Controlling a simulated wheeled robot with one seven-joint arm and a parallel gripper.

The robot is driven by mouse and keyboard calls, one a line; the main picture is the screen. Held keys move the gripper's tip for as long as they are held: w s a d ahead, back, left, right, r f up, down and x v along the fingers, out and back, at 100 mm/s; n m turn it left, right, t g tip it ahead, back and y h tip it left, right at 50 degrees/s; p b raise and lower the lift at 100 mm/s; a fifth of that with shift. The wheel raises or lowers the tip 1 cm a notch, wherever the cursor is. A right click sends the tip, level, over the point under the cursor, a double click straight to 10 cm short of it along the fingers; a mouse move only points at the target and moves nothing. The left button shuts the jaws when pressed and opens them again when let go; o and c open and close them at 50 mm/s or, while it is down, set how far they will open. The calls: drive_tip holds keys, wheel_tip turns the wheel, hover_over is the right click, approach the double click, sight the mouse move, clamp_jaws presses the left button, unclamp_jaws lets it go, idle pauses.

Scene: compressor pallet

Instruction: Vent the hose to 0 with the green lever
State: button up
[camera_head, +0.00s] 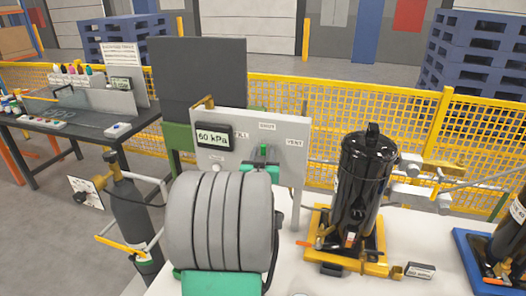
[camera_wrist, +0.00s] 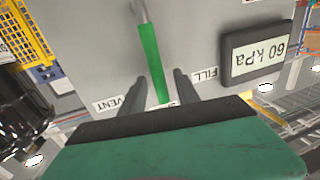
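The green lever (camera_wrist: 150,58) stands out from the grey panel (camera_wrist: 85,30) and points at the middle label, which is partly covered by my gripper in the wrist view. In the head view the lever (camera_head: 263,151) points up toward SHUT, between FILL and VENT (camera_head: 294,142). The gauge (camera_head: 213,137) reads 60 kPa; it also shows upside down in the wrist view (camera_wrist: 258,47). My gripper (camera_wrist: 158,80) is open, with one finger on each side of the lever and gaps between. In the head view its fingers are mostly hidden.
A black canister (camera_head: 365,185) in a yellow stand is right of the panel. A dark gas cylinder (camera_head: 130,210) with a hose stands to the left. A workbench (camera_head: 60,128) is at the far left. Yellow mesh fencing (camera_head: 330,105) runs behind.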

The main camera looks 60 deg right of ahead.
drive_tip(key=shift+w+d, duration=0.1)
drive_tip(key=shift+d, duration=0.15)
drive_tip(key=shift+c, duration=0.5)
clamp_jaws()
idle(0.7)
